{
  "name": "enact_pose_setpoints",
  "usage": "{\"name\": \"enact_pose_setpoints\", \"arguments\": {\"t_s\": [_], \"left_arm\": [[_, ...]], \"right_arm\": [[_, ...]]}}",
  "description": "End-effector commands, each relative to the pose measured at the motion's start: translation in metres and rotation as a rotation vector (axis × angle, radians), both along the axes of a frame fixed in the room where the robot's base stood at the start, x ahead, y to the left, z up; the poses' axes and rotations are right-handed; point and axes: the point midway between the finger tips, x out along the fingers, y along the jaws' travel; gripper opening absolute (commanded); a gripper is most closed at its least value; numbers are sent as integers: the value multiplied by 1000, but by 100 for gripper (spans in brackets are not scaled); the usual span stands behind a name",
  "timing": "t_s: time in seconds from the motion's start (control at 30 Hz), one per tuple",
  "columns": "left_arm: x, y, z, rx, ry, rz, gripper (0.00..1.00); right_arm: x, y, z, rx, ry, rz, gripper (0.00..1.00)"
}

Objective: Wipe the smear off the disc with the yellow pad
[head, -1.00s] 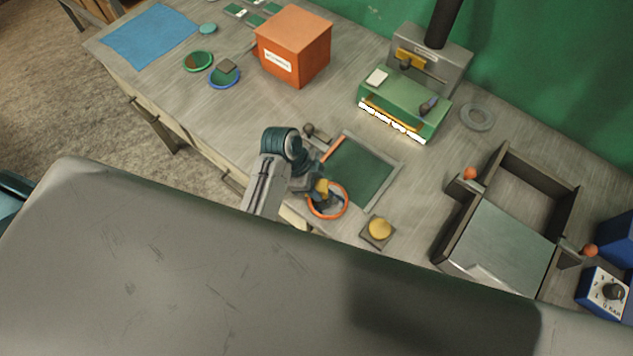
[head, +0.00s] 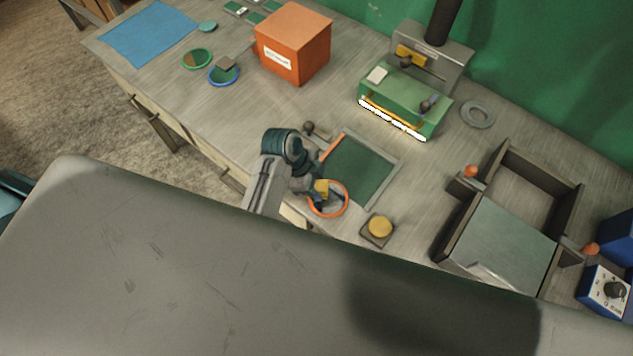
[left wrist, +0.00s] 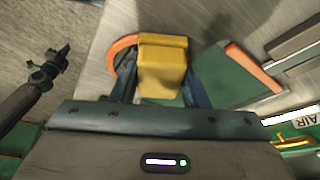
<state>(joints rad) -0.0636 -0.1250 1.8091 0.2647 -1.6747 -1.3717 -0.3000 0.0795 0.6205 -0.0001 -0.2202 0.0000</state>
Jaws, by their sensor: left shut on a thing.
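My left gripper (head: 316,187) is shut on the yellow pad (head: 322,190). The pad also shows in the left wrist view (left wrist: 162,65), as a yellow block between the two fingers. It is over the orange-rimmed disc (head: 343,211), near the front edge of the bench. The disc's rim shows left of the pad in the left wrist view (left wrist: 119,50). The pad and fingers hide part of the disc. I cannot tell whether the pad touches it, and I cannot make out a smear. My right gripper is in neither view.
A green panel in a grey frame (head: 357,172) lies just behind the disc. A yellow round button on a square base (head: 380,227) stands to its right. A green press (head: 405,97), an orange box (head: 293,45) and an open tray (head: 448,235) stand farther away.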

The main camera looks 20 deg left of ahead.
Motion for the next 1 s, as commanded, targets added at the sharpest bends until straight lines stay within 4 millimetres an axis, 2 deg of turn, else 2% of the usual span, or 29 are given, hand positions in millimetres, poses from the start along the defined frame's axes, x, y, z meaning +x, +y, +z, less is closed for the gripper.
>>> {"name": "enact_pose_setpoints", "arguments": {"t_s": [0.37, 0.6, 0.7, 1.0], "left_arm": [[-1, -1, -5, 0, 1, 0, 23], [-6, -20, -2, -3, 0, 0, 23], [-8, -28, -4, -2, 0, 1, 23], [-11, -39, -4, -1, 1, 0, 23]], "right_arm": [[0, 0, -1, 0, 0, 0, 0], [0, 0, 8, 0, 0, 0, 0], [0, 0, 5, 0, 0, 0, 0], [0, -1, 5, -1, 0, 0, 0]]}}
